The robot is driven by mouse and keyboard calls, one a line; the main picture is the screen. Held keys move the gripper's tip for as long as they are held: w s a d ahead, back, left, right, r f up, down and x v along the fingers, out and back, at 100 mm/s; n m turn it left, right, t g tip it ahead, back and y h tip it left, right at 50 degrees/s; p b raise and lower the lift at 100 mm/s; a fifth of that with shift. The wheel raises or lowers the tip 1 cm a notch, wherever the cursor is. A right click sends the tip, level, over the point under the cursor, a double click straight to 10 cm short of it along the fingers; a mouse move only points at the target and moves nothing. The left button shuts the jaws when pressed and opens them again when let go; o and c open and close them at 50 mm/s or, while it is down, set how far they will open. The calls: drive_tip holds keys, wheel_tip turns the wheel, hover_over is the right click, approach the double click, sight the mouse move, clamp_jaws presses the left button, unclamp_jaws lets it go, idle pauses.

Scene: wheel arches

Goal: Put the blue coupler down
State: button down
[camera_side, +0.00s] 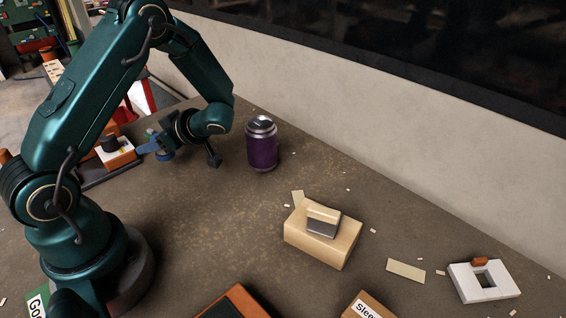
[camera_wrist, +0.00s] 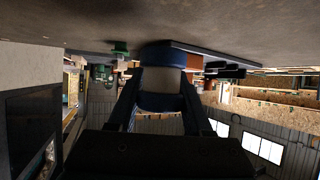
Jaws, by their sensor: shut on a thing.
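The blue coupler (camera_wrist: 161,102) is a short ring-like part with a pale grey middle, held between the two dark fingers in the wrist view. My gripper (camera_wrist: 160,92) is shut on it. In the side view, my gripper (camera_side: 156,145) reaches out level, low over the left back of the table. The coupler shows there only as a small blue shape (camera_side: 165,155) at the fingers, partly hidden. I cannot tell whether it touches the table.
A dark tray (camera_side: 97,180) with a white and orange block (camera_side: 116,156) lies just left of my gripper. A purple canister (camera_side: 261,150) stands to its right. A wooden block (camera_side: 318,247) and a white holed block (camera_side: 467,287) lie further right. The table's middle is clear.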

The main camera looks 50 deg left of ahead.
sight(162, 166)
drive_tip(key=shift+f, duration=1.7)
drive_tip(key=shift+f, duration=0.1)
drive_tip(key=shift+c, duration=1.6)
unclamp_jaws()
